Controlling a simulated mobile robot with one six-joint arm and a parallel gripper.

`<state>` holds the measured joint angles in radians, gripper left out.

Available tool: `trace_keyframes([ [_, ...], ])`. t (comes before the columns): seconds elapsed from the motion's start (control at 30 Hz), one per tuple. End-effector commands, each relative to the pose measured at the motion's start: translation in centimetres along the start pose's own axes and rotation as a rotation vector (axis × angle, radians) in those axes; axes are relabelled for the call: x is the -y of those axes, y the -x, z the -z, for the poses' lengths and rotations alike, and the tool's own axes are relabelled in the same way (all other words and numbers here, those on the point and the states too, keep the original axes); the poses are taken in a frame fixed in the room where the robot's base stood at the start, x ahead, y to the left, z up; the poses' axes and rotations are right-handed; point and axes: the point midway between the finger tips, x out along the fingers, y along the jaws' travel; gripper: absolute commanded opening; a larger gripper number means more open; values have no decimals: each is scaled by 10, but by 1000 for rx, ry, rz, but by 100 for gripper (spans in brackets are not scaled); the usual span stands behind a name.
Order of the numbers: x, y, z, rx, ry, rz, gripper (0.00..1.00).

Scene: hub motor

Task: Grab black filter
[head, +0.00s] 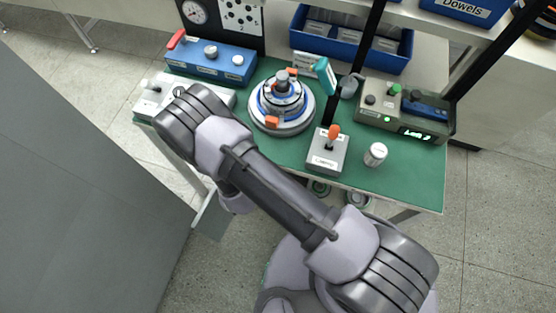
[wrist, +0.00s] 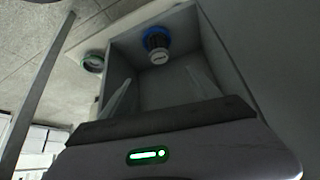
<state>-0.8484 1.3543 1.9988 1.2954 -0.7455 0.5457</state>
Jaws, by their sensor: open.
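I cannot pick out the black filter with certainty. In the wrist view, a round item with a blue ring, a dark body and a pale face (wrist: 157,45) sits at the far end of a grey open box (wrist: 218,45); it may be the filter. My gripper (wrist: 160,77) is open and empty, its two pale fingers apart and pointing into the box. The item lies beyond the fingertips, roughly between them and not touching. In the head view my arm hides the gripper, and I cannot see the box's inside.
A green-rimmed ring (wrist: 93,62) lies outside the box, to its left. The green-topped bench (head: 420,187) holds a round hub assembly (head: 282,103), a joystick box (head: 328,150), a white container (head: 375,154) and control boxes. A grey panel (head: 80,190) stands left of my arm.

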Motion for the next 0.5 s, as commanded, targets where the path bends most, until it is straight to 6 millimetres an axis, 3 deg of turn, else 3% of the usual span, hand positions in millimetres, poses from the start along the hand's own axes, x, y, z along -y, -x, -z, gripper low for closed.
trace_keyframes([
  [0.1,-1,-38,-3,0,-3,-3,71],
  [0.3,-1,-95,-3,2,-3,-3,71],
  [0.5,1,-120,-1,2,-2,-1,71],
])
